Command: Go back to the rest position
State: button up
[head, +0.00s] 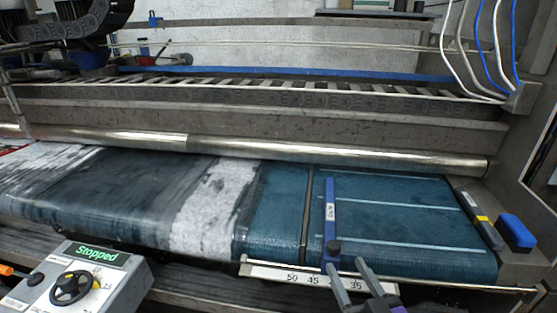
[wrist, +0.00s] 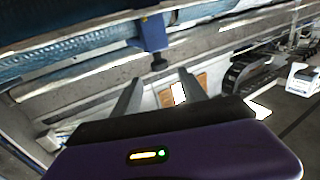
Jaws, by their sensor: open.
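My gripper (head: 347,267) is open at the bottom of the head view, just below the front end of the blue guide bar (head: 330,212) on the rug scrubber. In the wrist view the two grey fingers of my gripper (wrist: 159,76) stand apart with nothing between them. The blue bar's end (wrist: 153,33) and its dark knob (wrist: 159,62) show above the fingertips there. The knob (head: 334,246) looks clear of the fingers. Whether a finger touches the bar's lower end in the head view I cannot tell.
The scrubber's bed carries a dark and white rug (head: 140,195) at left and blue mesh (head: 400,215) at right. A number scale (head: 290,275) runs along the front edge. A control box (head: 85,280) reading "Stopped" stands at lower left. A blue-handled brush (head: 516,232) lies at right.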

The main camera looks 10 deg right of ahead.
jog(key=s+f+g+h, duration=0.1)
jog(key=s+f+g, duration=0.2)
jog(key=s, duration=3.2)
jog(key=shift+a+f+m, duration=0.2)
jog(key=shift+m, duration=0.1)
jog(key=shift+a, duration=0.1)
